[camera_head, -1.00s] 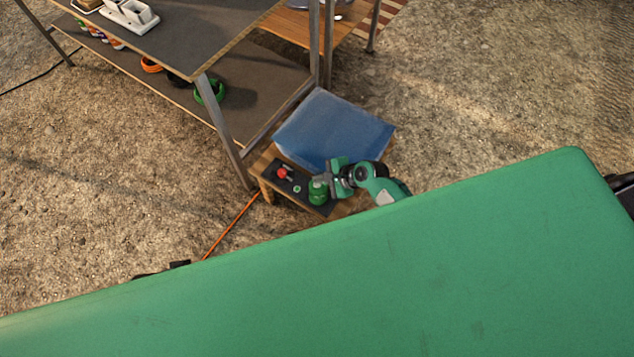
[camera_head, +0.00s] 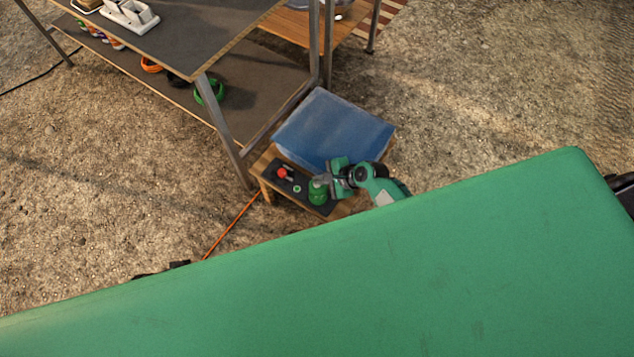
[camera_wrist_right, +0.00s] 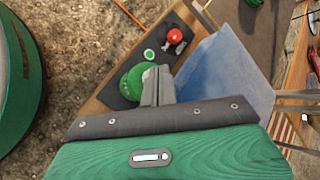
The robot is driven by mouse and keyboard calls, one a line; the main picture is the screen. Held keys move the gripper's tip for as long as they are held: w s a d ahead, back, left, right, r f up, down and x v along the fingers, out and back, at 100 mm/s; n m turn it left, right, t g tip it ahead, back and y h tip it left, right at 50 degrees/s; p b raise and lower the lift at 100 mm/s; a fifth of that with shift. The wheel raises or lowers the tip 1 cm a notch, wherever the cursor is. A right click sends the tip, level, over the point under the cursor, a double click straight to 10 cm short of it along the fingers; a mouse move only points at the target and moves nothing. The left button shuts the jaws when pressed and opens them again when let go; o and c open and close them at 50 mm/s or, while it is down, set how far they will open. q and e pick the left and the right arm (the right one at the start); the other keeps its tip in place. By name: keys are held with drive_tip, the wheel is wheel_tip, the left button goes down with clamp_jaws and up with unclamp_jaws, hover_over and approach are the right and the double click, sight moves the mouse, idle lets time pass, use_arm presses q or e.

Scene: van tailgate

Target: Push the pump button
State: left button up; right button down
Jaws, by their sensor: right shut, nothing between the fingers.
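A dark control panel (camera_head: 303,186) lies on the near edge of a low wooden stand. It carries a red knob (camera_head: 282,173), a small round green button with a pale rim (camera_head: 297,189) and a larger rounded green part (camera_head: 318,192). In the right wrist view the small button (camera_wrist_right: 149,54) is uncovered, between the red knob (camera_wrist_right: 173,36) and the larger green part (camera_wrist_right: 133,82). My right gripper (camera_head: 324,183) is shut and empty. Its fingers (camera_wrist_right: 158,82) overlap the larger green part's edge; contact cannot be told. My left gripper is not in view.
A blue box (camera_head: 333,130) fills the back of the wooden stand, beside my right gripper. A metal-legged workbench (camera_head: 205,30) with a lower shelf stands behind to the left. An orange cable (camera_head: 230,225) runs over the gravel. My green body covers the foreground.

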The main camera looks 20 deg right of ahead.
drive_tip(key=shift+f, duration=0.3)
drive_tip(key=shift+f, duration=0.15)
idle(0.5)
drive_tip(key=shift+r+p, duration=0.65)
drive_tip(key=shift+p, duration=0.25)
drive_tip(key=shift+f, duration=0.1)
